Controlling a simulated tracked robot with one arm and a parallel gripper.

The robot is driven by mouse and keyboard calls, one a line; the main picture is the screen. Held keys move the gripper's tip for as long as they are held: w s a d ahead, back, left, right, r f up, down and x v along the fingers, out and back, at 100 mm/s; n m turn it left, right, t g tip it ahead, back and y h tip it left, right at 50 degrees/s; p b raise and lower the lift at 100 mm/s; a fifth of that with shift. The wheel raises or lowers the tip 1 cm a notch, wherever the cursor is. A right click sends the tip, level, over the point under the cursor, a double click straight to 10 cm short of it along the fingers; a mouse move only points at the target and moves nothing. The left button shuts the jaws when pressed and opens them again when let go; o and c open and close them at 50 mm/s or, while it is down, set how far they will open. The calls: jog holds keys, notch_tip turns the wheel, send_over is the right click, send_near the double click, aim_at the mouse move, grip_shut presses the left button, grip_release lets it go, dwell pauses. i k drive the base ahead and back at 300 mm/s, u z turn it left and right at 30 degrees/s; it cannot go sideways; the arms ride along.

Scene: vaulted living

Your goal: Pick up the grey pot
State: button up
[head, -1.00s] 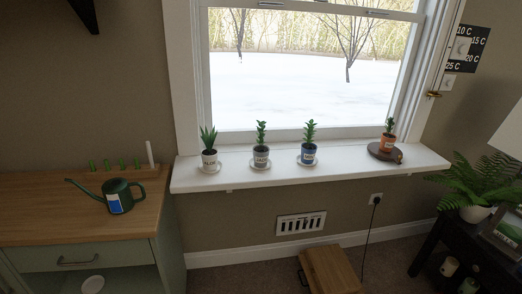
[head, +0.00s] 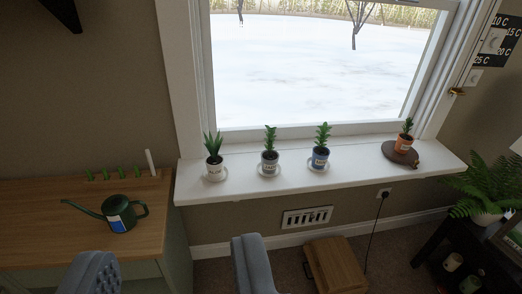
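The grey pot (head: 270,162) holds a green plant and has a white label. It stands upright on a saucer on the white windowsill (head: 340,179), second from the left. A white pot (head: 214,167) is to its left and a blue pot (head: 320,158) to its right, each on a saucer. My gripper (head: 172,250) shows at the bottom of the view, its two blue-grey fingers wide apart with nothing between them. It appears below and to the left of the grey pot in the picture, apart from it.
An orange pot (head: 403,143) stands on a dark brown board (head: 392,156) at the sill's right. A green watering can (head: 119,215) stands on the wooden cabinet (head: 50,232) at left. A fern (head: 487,184) stands at right.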

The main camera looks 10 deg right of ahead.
aim_at(270, 158)
jog(key=i, duration=1.6)
jog(key=z, duration=0.1)
